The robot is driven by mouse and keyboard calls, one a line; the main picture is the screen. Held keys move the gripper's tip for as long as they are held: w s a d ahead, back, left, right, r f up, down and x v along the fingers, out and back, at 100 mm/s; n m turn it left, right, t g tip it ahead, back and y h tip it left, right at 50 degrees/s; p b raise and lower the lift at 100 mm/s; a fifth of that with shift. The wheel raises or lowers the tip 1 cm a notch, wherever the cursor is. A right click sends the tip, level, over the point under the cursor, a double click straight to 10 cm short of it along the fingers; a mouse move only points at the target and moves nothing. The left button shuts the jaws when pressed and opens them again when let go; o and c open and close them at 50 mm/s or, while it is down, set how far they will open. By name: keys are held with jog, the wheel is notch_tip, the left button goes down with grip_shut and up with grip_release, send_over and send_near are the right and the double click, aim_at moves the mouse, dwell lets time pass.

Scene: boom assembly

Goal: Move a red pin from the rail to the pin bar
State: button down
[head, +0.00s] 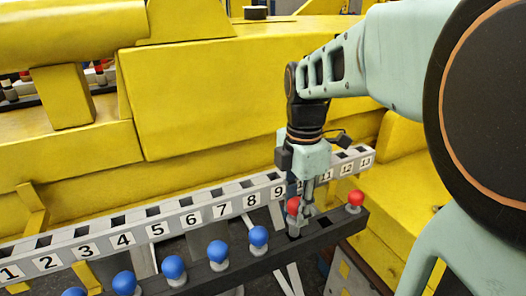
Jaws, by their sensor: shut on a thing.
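A red-topped pin (293,206) is between the fingers of my gripper (307,207), which is shut on it. The pin is upright over the dark rail (335,233); the fingers partly hide it, and I cannot tell whether its foot is still seated. A second red pin (355,198) stands at the rail's right end. The light grey numbered bar (202,201), likely the pin bar, runs behind the rail, with dark square holes along its top. My gripper hides part of it to the right of number 9.
Several blue pins, such as one (258,237) left of my gripper, stand along the dark rail. A large yellow boom structure (200,95) fills the space behind the numbered bar. More pins (9,88) show at the far left.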

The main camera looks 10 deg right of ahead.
aim_at(295, 218)
jog(key=shift+f+b, duration=1.5)
jog(key=shift+f, duration=0.75)
jog(key=c, duration=1.4)
grip_release()
jog(key=shift+c, duration=0.2)
notch_tip(295, 218, up, 12)
jog(key=shift+r, duration=0.1)
jog(key=shift+w, duration=0.1)
